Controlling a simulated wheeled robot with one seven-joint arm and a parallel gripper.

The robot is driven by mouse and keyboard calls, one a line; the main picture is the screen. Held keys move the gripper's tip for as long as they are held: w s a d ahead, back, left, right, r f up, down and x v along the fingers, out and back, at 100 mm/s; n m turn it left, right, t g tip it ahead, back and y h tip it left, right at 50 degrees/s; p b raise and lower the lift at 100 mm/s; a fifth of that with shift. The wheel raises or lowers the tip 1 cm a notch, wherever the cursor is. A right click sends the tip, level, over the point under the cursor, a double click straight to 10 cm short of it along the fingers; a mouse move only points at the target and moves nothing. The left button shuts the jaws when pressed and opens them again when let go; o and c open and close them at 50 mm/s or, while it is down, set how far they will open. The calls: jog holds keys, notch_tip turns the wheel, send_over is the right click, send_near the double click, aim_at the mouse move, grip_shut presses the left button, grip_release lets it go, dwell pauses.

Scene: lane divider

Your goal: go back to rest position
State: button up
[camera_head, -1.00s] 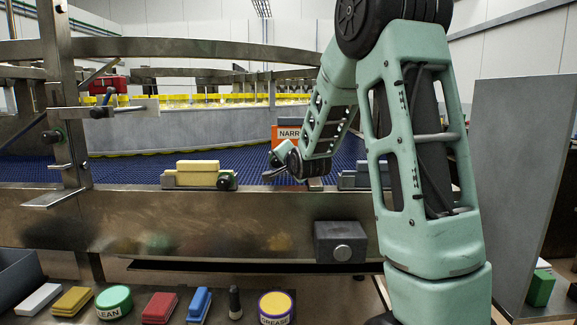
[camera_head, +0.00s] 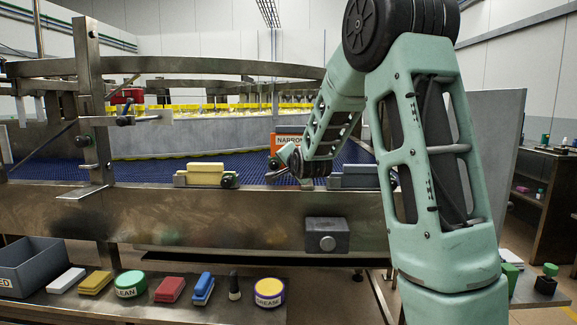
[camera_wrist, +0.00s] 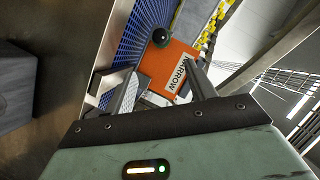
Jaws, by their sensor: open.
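My forearm hides part of the conveyor and the rail to the right of the gripper.
A yellow block (camera_head: 205,175) sits in a holder on the rail. The blue conveyor belt (camera_head: 125,172) lies behind. A lower shelf carries a grey bin (camera_head: 38,268), a green "CLEAN" tin (camera_head: 130,284), a "GREASE" tin (camera_head: 269,292) and several coloured blocks. A grey panel (camera_head: 497,135) stands right.

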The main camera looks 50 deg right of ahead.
dwell(0.5)
jog(key=a+f+n+g+y, duration=0.1)
jog(key=a+f+n+y, duration=0.25)
jog(key=a, duration=0.85)
jog(key=a+f+n+g+y, duration=0.1)
jog(key=a+f+n+y, duration=0.25)
jog(key=a, duration=0.85)
jog(key=s+a+f+n+g+y, duration=0.1)
jog(key=s+a+f+n+g, duration=0.15)
jog(key=s+a, duration=0.35)
jog(key=s+a+f+n+g+y, duration=0.15)
jog(key=s+a+n, duration=0.25)
jog(key=a, duration=0.5)
jog(key=s+a+f+n+g, duration=0.2)
jog(key=s+a+n, duration=0.15)
jog(key=s, duration=0.45)
jog(key=s+a+f+n+g, duration=0.1)
jog(key=s+a+n+g, duration=0.25)
jog(key=s, duration=0.45)
jog(key=s+a+f+n+g, duration=0.15)
jog(key=s+n, duration=0.25)
jog(key=s, duration=0.4)
notch_tip(320, 180, up, 13)
jog(key=h+p, duration=0.1)
jog(key=p, duration=1.2)
jog(key=shift+s+a+f, duration=0.15)
jog(key=shift+s, duration=0.05)
